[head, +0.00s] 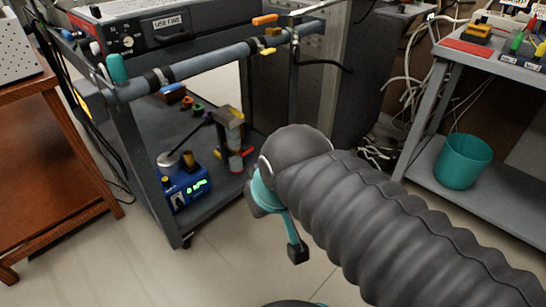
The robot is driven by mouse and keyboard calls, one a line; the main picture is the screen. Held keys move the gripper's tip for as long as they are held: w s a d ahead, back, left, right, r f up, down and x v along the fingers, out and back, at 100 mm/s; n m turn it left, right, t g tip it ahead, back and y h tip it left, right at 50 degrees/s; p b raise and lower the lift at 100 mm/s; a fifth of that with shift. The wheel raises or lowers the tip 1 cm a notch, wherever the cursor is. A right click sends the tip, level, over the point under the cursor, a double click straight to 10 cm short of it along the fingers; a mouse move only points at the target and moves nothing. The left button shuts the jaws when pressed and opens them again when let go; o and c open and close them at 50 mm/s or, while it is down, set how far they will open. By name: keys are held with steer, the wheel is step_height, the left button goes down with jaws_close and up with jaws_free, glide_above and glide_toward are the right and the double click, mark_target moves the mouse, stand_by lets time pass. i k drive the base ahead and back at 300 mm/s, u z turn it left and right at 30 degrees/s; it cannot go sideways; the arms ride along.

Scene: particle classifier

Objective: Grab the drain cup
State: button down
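A small cup-like vessel (236,163) with red at its base stands on the lower shelf of the grey cart, under a grey and yellow stand (231,125). It may be the drain cup, but it is too small in the head view to be sure. My gripper (280,222), with teal parts and a dark fingertip, hangs in front of the cart's right side, right of and nearer than the vessel. It is apart from the vessel, and nothing shows in it. My thick grey arm sleeve hides part of the gripper, so its opening is unclear.
A blue device (186,187) with a green display sits left of the vessel. The cart's upper bar (200,66) and front leg (150,165) frame the shelf. A teal bin (462,161) stands on the right bench's lower shelf. Floor in front of the cart is clear.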

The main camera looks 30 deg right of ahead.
mark_target(237, 163)
steer(key=z, duration=1.45)
steer(key=i, duration=1.6)
steer(key=u, duration=2.75)
